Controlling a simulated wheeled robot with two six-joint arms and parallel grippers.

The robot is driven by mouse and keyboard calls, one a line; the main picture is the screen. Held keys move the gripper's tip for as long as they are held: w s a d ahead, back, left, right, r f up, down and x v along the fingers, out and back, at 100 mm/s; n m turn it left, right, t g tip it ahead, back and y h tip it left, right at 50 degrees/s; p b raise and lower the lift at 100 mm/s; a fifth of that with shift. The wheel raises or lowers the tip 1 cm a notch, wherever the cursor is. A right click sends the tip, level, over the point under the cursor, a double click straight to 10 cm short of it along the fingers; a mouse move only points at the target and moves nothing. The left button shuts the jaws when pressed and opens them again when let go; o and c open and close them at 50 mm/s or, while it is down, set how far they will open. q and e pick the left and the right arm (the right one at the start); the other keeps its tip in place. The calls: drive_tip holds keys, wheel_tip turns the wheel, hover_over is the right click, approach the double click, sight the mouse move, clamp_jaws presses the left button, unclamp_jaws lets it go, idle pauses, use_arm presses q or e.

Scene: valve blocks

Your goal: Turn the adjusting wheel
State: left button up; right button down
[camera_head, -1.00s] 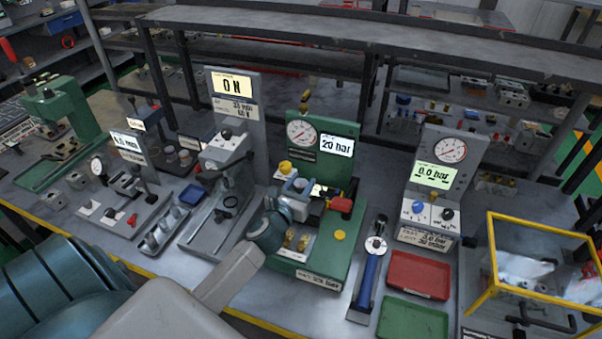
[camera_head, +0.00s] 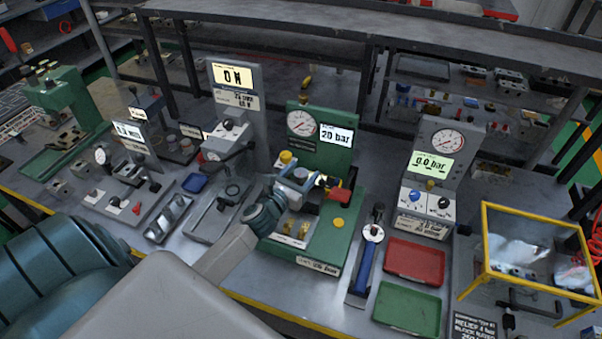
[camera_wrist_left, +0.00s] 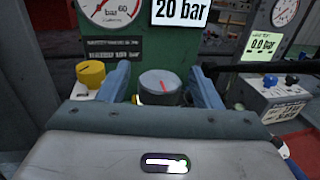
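The adjusting wheel is a grey round cap with a red mark (camera_wrist_left: 160,84), upright in front of the green test stand (camera_wrist_left: 150,45). In the head view the wheel (camera_head: 299,174) is partly hidden by my gripper. My left gripper (camera_wrist_left: 161,86) has its two blue-grey fingers on either side of the wheel. Gaps show between the fingers and the wheel, so it is open around it. The left gripper also shows in the head view (camera_head: 292,186), reaching in from the front left. My right gripper is not in view.
A yellow knob (camera_wrist_left: 91,73) stands close beside the left finger. The stand's display (camera_head: 336,135) reads 20 bar, next to a round gauge (camera_head: 301,122). A red-handled part (camera_head: 337,196) lies just right of the gripper. Red (camera_head: 414,260) and green (camera_head: 407,309) trays lie further right.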

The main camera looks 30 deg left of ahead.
use_arm(q)
drive_tip(key=shift+s+f+b, duration=0.1)
drive_tip(key=shift+s+b, duration=0.25)
drive_tip(key=shift+s, duration=0.05)
drive_tip(key=s+b, duration=0.6)
drive_tip(key=s, duration=0.4)
idle(0.4)
